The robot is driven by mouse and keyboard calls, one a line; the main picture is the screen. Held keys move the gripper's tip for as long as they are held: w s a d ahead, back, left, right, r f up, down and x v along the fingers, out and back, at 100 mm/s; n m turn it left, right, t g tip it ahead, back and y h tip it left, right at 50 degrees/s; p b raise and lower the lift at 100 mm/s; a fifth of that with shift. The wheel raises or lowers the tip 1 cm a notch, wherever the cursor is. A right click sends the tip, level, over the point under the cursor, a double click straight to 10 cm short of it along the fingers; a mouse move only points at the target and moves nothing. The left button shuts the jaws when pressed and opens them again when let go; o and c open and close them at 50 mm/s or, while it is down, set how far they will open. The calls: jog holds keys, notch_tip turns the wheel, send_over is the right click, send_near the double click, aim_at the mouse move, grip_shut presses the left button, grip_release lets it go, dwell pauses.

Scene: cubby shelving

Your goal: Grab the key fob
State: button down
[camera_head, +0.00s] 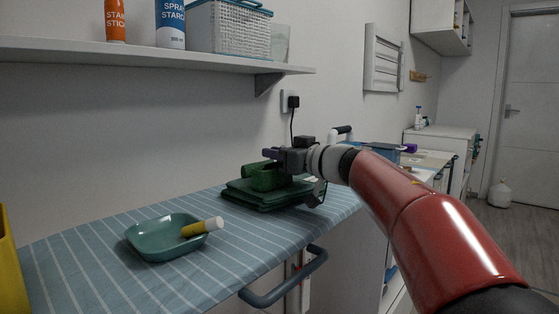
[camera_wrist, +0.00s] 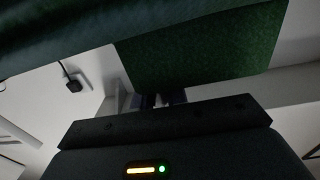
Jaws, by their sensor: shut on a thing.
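My gripper (camera_head: 272,154) is over the stack of dark green folded cloth (camera_head: 262,200) on the striped counter.
A teal tray (camera_head: 150,248) with a white-capped yellow tube (camera_head: 203,227) stands at the front left. A shelf (camera_head: 150,52) overhangs the counter (camera_head: 100,285). A dark blue rail (camera_head: 285,287) runs along the front edge. A plug (camera_head: 293,102) is on the wall behind.

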notch_tip(320, 180, up, 20)
jog(key=p, duration=0.5)
